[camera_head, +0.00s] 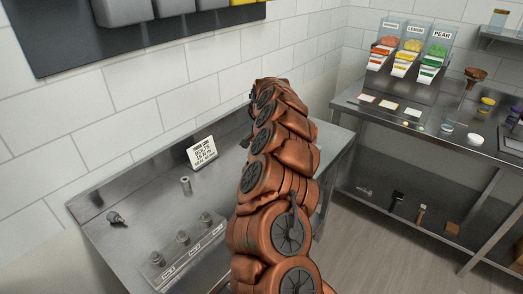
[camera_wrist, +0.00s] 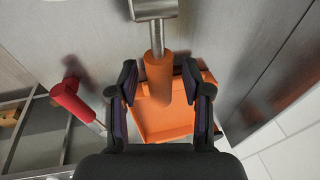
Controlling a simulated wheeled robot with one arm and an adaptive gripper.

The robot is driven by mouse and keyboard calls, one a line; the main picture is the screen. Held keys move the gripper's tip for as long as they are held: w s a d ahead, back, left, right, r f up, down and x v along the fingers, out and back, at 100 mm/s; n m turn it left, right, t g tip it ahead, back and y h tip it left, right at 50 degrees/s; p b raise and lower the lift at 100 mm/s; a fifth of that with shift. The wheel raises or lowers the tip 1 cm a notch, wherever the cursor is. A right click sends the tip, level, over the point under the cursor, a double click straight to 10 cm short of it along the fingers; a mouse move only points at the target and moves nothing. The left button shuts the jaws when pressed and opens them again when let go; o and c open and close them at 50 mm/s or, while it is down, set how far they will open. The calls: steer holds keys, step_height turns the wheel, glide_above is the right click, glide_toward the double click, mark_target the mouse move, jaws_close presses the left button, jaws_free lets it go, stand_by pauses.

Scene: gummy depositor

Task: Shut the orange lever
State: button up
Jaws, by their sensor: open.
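The orange lever (camera_wrist: 157,68) shows in the wrist view as an orange cylindrical handle on a metal rod, which runs up to a metal bracket at the top edge. My gripper (camera_wrist: 160,77) is open, with one dark finger on each side of the handle. I cannot tell whether either finger touches it. In the head view my arm fills the middle, and the gripper and the orange lever are hidden.
An orange open tray (camera_wrist: 170,128) lies behind the handle. A red lever (camera_wrist: 70,98) stands to its left. In the head view, a steel counter (camera_head: 120,190) carries a small sign (camera_head: 202,152) and several knobs. A shelf with candy dispensers (camera_head: 408,50) stands right.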

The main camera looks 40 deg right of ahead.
steer(key=v, duration=1.2)
steer(key=shift+w, duration=0.1)
stand_by(0.4)
